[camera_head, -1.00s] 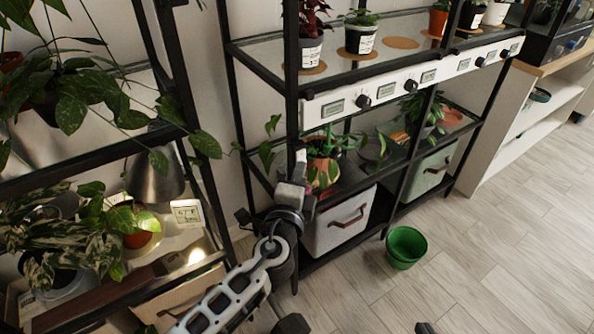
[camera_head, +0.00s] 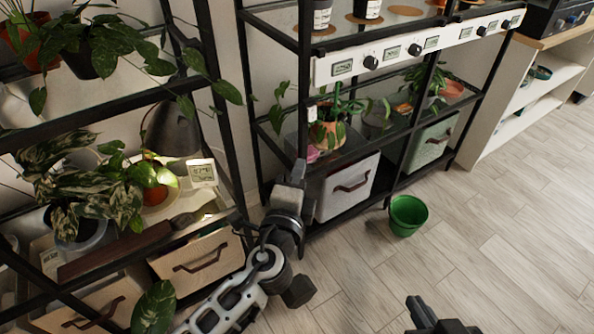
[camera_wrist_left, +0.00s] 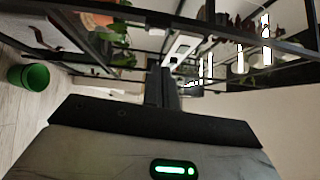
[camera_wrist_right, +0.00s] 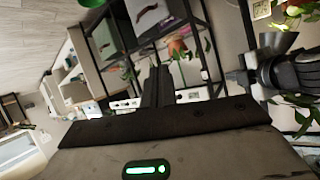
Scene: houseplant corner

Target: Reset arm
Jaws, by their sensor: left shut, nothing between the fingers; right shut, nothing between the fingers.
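My left gripper (camera_head: 299,172) is in the head view in front of the black shelving rack, just left of the grey fabric bin. Its fingers are together with nothing between them, and they also show in the left wrist view (camera_wrist_left: 161,84). My right gripper (camera_head: 418,308) is at the bottom edge of the head view, over the bare floor. Its closed fingers (camera_wrist_right: 157,84) point up the right wrist view and hold nothing. The right wrist view also shows part of my left arm at its right edge.
A green pot (camera_head: 408,216) stands on the floor right of the grey bin (camera_head: 346,188). A left rack holds plants, a small display (camera_head: 202,172) and wooden drawers (camera_head: 196,262). A potted plant (camera_head: 327,134) sits on the rack's lower shelf. Floor at right is clear.

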